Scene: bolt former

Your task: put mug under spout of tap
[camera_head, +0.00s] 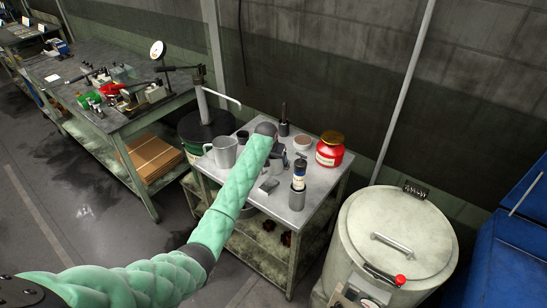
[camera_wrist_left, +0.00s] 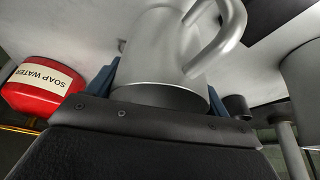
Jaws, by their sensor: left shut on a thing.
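My left gripper (camera_head: 279,154) is over the small metal table, largely behind my green-sleeved arm in the head view. In the left wrist view, the gripper (camera_wrist_left: 155,88) is shut on a grey metal mug (camera_wrist_left: 165,50), whose handle points to the upper right. This view is upside down, with the mug's rim toward the bottom. In the head view the held mug is mostly hidden. A pale tap with a thin bent spout (camera_head: 223,97) rises from a drum behind the table's left side, apart from the gripper. My right gripper is not seen.
A grey jug (camera_head: 223,151) with a handle stands on the table's left. A red soap-water jar (camera_head: 330,152), also in the wrist view (camera_wrist_left: 45,85), stands at right. A dark cup (camera_wrist_left: 237,107) and bottle (camera_head: 299,172) are nearby. A pale lidded drum (camera_head: 398,235) stands right of the table.

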